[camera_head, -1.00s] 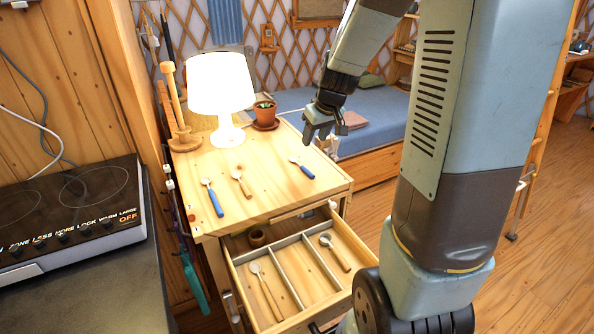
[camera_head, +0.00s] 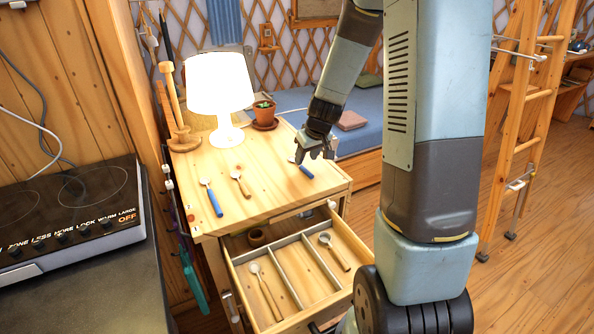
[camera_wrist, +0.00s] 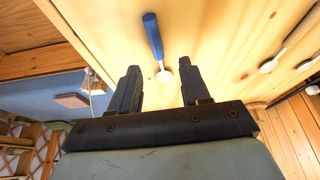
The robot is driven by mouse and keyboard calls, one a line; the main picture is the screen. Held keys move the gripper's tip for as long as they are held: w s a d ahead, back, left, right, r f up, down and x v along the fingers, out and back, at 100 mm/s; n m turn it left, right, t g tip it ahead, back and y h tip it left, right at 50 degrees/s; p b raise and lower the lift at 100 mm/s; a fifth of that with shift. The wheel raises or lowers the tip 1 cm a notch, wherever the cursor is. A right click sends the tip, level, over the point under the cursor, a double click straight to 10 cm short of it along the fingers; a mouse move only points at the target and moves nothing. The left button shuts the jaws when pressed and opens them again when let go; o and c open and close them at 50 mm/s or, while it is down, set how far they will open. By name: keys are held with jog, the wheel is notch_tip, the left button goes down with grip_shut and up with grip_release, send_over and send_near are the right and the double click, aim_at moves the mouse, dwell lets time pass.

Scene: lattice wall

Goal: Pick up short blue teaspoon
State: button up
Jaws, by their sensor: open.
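The short blue teaspoon (camera_head: 306,171) lies on the right part of the wooden table top, partly hidden behind my gripper. In the wrist view the teaspoon (camera_wrist: 154,38) shows a blue handle and a pale bowl. My gripper (camera_head: 315,152) is open and empty, above the teaspoon. In the wrist view the bowl lies between the two fingers of my gripper (camera_wrist: 160,70) as pictured, with the handle beyond the tips. I cannot tell the exact height gap. A longer blue-handled spoon (camera_head: 214,200) and a wooden-handled spoon (camera_head: 240,184) lie further left.
A stove (camera_head: 75,205) is at left.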

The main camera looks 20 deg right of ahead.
aim_at(303, 167)
jog(key=shift+x, duration=2.4)
jog(key=shift+d, duration=0.1)
grip_shut()
